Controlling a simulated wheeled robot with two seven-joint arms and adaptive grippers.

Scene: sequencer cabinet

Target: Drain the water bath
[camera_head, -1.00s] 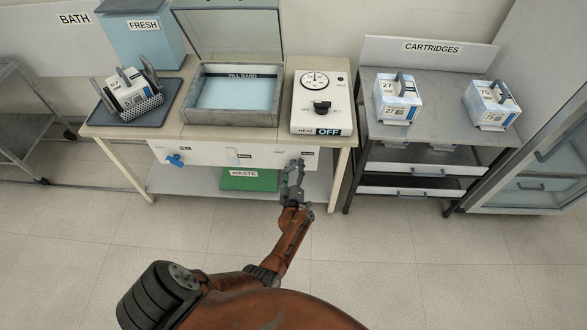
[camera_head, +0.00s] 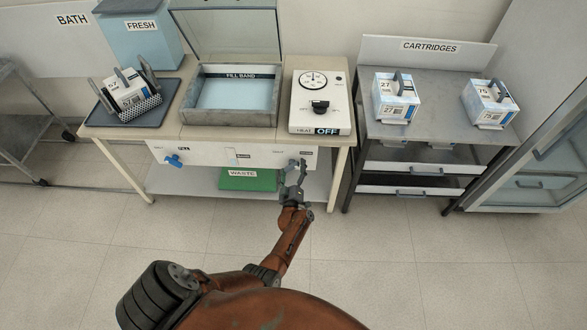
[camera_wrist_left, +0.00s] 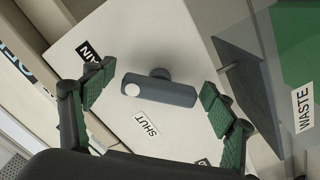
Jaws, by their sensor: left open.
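The water bath (camera_head: 190,113) is an open grey basin on the bench, with pale blue water and a FILL BAND label inside. Below it is a white front panel (camera_head: 205,155) with a blue FILL tap (camera_head: 173,161) at its left. My left gripper (camera_head: 293,173) is at the panel's right end. In the left wrist view, a dark grey bar handle (camera_wrist_left: 165,92) with a pale round spot stands out from the panel, near a SHUT label (camera_wrist_left: 146,124). My left gripper (camera_wrist_left: 157,85) is open, its fingers on either side of the handle with gaps. My right gripper is not in view.
A green WASTE container (camera_head: 248,180) sits on the shelf below the panel. The heater unit (camera_head: 320,102) reads OFF. A cartridge rack (camera_head: 135,98) stands on a dark mat left of the bath. A cartridge cart (camera_head: 437,90) stands right of the bench. The floor in front is clear.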

